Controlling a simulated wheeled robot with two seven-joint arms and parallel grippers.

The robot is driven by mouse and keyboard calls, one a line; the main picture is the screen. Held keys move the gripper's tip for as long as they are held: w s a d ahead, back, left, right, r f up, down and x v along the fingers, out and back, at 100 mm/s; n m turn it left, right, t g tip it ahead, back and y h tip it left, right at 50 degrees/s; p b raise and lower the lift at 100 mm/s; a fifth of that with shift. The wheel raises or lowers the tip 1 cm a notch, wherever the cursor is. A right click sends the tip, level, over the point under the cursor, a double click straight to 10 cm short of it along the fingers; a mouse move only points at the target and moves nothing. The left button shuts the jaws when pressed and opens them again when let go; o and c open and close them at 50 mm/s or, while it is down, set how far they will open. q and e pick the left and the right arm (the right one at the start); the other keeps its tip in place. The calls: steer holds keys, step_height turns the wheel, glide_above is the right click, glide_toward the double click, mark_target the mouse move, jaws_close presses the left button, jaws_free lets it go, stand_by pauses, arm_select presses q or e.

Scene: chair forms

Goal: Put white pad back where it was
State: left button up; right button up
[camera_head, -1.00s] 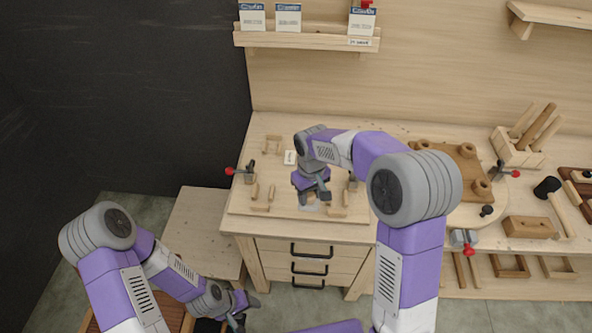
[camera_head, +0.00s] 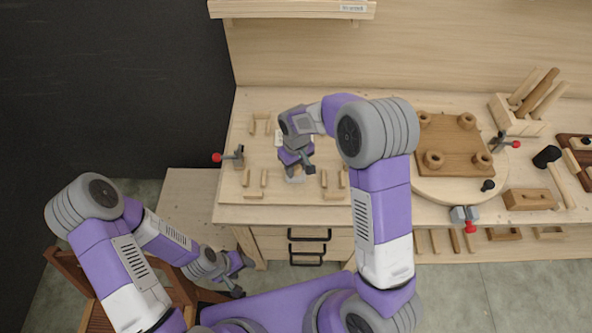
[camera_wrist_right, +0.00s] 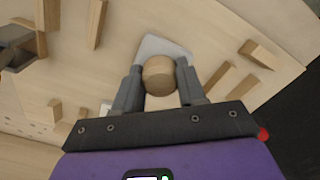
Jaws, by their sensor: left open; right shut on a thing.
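The white pad (camera_wrist_right: 166,48) shows in the right wrist view as a pale, flat square just beyond my right fingertips. A round wooden knob (camera_wrist_right: 158,75) appears to sit on it. My right gripper (camera_wrist_right: 158,88) is shut on this knob, one finger on each side. In the head view the right gripper (camera_head: 297,171) is over the middle of a wooden board (camera_head: 232,195), with the pale pad (camera_head: 295,179) just below it. I cannot tell whether the pad touches the board. My left gripper (camera_head: 238,278) is open and empty, low at the left, away from the workbench.
Wooden pegs and bars (camera_head: 264,178) stand on the board either side of the right gripper. A red-tipped clamp (camera_head: 237,157) is at the board's left edge. A brown block with round knobs (camera_head: 455,143) is to the right. A brown chair (camera_head: 70,262) is near my left arm.

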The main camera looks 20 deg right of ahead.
steer(key=shift+f, duration=1.2)
steer(key=shift+f, duration=0.15)
steer(key=o, duration=1)
steer(key=shift+r, duration=0.3)
step_height(320, 180, up, 12)
steer(key=shift+f+p, duration=0.1)
steer(key=shift+p, duration=0.35)
